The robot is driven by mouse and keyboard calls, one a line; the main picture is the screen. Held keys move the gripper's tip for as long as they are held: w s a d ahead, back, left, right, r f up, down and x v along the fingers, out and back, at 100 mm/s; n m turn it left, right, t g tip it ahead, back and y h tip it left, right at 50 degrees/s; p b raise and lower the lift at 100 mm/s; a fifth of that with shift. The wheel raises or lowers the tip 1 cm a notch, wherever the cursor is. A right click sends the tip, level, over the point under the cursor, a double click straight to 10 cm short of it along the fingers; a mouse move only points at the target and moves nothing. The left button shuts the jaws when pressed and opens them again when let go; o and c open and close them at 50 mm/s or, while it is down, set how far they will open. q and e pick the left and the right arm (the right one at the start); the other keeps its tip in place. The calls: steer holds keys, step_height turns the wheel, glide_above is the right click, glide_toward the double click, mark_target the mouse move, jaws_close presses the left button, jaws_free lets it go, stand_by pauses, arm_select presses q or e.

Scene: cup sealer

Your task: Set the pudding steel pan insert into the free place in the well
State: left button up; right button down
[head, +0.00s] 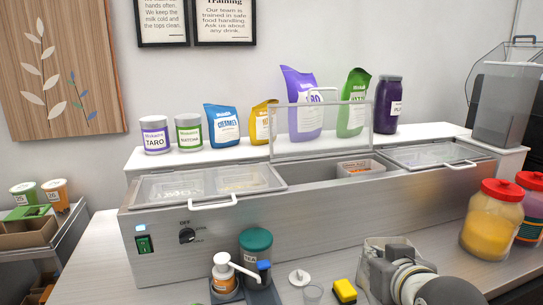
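The steel well unit (285,225) stands on the counter. Its middle lid (320,135) is raised upright. The opening below holds a pan with orange-red contents (358,168) on its right side; the space left of that pan looks dark and empty. My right gripper (376,268) is at the counter's front, in front of the well unit. A pale grey, box-like pan (403,243), perhaps the pudding insert, shows around and behind it. Its contents are hidden, and I cannot tell whether the fingers grip it. My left gripper is not in view.
The left lid (210,183) and right lid (430,155) are shut. Tubs and pouches line the back shelf. Red-lidded jars (490,220) stand right.

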mark_target(367, 297)
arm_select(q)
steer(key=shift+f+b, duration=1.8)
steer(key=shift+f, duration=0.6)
arm_select(e)
steer(key=shift+f, duration=2.35)
